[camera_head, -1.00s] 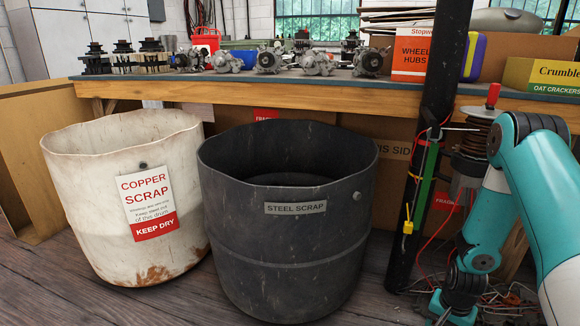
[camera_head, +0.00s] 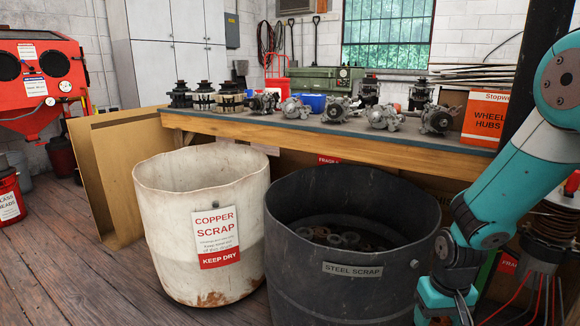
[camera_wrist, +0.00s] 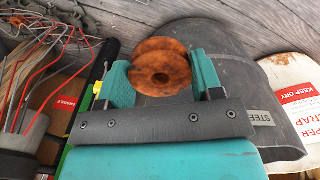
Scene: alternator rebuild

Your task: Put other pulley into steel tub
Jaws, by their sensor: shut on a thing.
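The steel tub (camera_head: 345,285) is a dark grey drum labelled "STEEL SCRAP" in the middle right of the head view. Several round metal parts (camera_head: 350,238) lie on its bottom. My gripper (camera_wrist: 162,72) is shut on a rusty orange pulley (camera_wrist: 158,50), held between both fingers in the wrist view. The steel tub also shows behind and right of the pulley in the wrist view (camera_wrist: 232,62). In the head view my arm hangs at the tub's right side; the gripper's tips and the pulley are out of frame below.
A white copper scrap drum (camera_head: 170,215) stands left of the steel tub. Behind them runs a workbench (camera_head: 330,140) with several alternators (camera_head: 337,108) and a wheel hubs box (camera_head: 487,118). A black post (camera_head: 540,70) and red wires (camera_wrist: 50,65) are at my arm's side.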

